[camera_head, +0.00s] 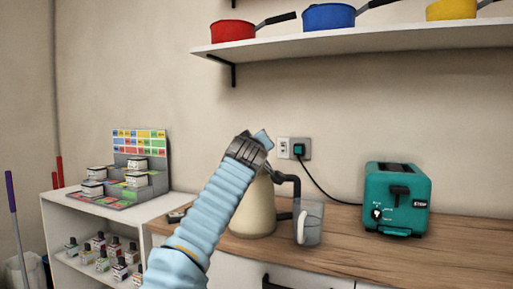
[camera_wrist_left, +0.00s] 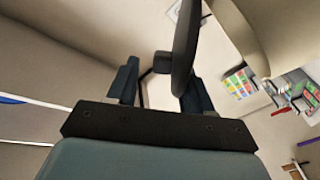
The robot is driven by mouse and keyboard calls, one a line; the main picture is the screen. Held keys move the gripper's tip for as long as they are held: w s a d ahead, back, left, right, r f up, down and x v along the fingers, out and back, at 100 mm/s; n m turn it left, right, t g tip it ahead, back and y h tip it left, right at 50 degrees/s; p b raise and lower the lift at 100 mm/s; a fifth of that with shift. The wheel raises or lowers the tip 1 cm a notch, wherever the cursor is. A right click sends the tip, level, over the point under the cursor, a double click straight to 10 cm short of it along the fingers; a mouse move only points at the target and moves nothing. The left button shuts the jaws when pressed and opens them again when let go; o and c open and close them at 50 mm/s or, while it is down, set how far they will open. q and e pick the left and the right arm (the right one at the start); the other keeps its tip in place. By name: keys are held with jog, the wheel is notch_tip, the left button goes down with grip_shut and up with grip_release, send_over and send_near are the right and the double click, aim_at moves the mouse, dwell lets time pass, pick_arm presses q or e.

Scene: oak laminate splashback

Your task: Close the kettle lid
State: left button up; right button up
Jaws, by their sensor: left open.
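The cream kettle (camera_head: 254,210) stands on the wooden counter, with a black handle (camera_head: 291,182) on its right side. My left gripper (camera_head: 262,140) is above the kettle's top and hides the lid and rim in the head view. In the left wrist view, a dark round part that looks like the raised lid (camera_wrist_left: 186,45) stands nearly edge-on between the open fingers of my left gripper (camera_wrist_left: 160,78), closer to the right finger. Whether it touches that finger, I cannot tell. The cream kettle body (camera_wrist_left: 243,32) curves at upper right there. My right gripper is not in view.
A clear jug (camera_head: 308,222) stands close right of the kettle. A teal toaster (camera_head: 397,198) is further right, its cable running to a wall socket (camera_head: 297,149). A shelf (camera_head: 350,39) with pans hangs above. A white unit (camera_head: 150,209) with a display stand is at left.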

pick_arm(q)
jog(key=s+b, duration=0.9)
jog(key=s, duration=0.4)
jog(key=shift+f, duration=0.2)
jog(key=shift+a, duration=0.1)
